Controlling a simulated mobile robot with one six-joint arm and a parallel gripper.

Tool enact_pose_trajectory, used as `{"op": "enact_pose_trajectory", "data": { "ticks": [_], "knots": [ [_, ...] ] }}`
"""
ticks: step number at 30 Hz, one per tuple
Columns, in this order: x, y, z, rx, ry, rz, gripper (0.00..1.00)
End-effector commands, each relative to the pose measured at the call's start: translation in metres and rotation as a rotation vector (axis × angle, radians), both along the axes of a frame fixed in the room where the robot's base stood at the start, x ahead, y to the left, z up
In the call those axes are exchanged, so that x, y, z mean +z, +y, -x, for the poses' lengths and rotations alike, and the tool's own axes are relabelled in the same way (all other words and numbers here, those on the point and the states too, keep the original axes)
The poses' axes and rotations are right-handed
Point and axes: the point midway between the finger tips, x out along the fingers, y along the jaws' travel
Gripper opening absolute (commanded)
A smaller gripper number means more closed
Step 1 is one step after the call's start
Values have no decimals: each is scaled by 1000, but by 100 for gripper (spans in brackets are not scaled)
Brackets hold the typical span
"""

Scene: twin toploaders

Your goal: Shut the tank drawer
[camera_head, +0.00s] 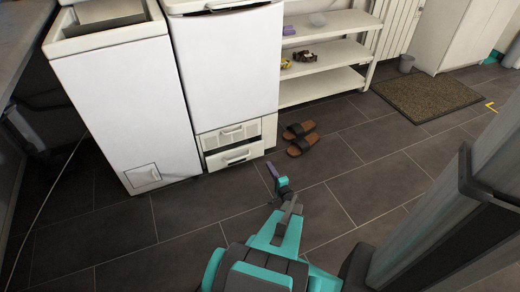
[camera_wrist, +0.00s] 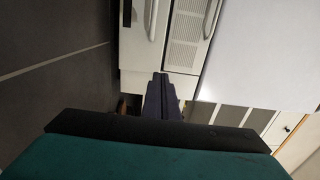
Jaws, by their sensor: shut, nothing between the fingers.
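The right-hand white toploader has two low fronts. The upper front (camera_head: 209,141) has a grille and a handle; the lower drawer (camera_head: 226,160) has a bar handle and a dark gap along its top, and seems to stand out slightly. No label tells which is the tank drawer. My gripper (camera_head: 271,169) is shut and empty, low over the floor, right of the lower drawer and apart from it. In the wrist view my gripper (camera_wrist: 160,76) points toward the machine, with the lower drawer's handle (camera_wrist: 152,20) and the grille (camera_wrist: 187,28) beyond the fingertips.
Another white toploader (camera_head: 125,100) stands at left with its top open. A pair of brown sandals (camera_head: 301,145) lies on the floor near my gripper. A white shelf rack (camera_head: 325,90) and a doormat (camera_head: 425,95) are behind. The tiled floor in front is clear.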

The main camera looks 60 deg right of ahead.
Motion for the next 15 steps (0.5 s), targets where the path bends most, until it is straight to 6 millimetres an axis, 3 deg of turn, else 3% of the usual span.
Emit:
{"op": "enact_pose_trajectory", "data": {
  "ticks": [15],
  "knots": [
    [-1,-5,-8,1,3,2,0]
  ]
}}
